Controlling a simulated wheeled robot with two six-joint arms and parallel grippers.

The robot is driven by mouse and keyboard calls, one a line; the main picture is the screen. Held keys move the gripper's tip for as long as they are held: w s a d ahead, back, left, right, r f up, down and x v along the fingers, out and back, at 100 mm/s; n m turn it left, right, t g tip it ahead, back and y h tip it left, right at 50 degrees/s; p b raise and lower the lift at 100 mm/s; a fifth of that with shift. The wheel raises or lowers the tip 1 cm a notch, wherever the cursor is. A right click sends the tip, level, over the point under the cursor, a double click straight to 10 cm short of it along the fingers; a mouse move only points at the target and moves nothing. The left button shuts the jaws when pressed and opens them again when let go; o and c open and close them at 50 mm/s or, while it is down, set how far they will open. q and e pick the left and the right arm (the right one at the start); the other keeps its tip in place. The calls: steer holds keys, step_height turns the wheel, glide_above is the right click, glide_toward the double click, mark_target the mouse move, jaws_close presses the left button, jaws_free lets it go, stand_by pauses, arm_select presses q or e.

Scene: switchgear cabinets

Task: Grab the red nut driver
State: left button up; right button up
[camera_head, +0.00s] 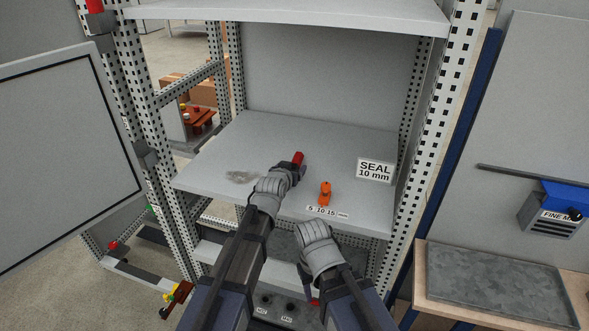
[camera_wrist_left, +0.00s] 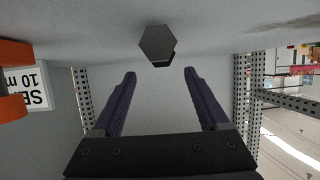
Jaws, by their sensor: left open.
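A small red piece, which looks like the red nut driver (camera_head: 298,157), shows on the shelf just beyond my left gripper (camera_head: 292,166). My left gripper reaches over the shelf. In the left wrist view its two dark fingers (camera_wrist_left: 160,82) are apart with nothing between them. A grey hexagonal end (camera_wrist_left: 157,43) shows just beyond the fingertips, roughly centred; I cannot tell for sure that it belongs to the nut driver. My right arm (camera_head: 322,252) is bent low in front of the shelf; its gripper is not clearly seen.
An orange object (camera_head: 325,191) stands on the shelf (camera_head: 335,135) to the right of my left gripper. Perforated posts (camera_head: 440,140) flank the shelf, with another shelf above (camera_head: 300,12). A grey tray (camera_head: 490,283) lies at the right.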

mark_target(294, 164)
arm_select(q)
steer(key=b+x, duration=0.1)
steer(key=x, duration=0.3)
steer(key=shift+w+a, duration=0.1)
steer(key=shift+a, duration=0.05)
steer(key=shift+c, duration=0.2)
jaws_close()
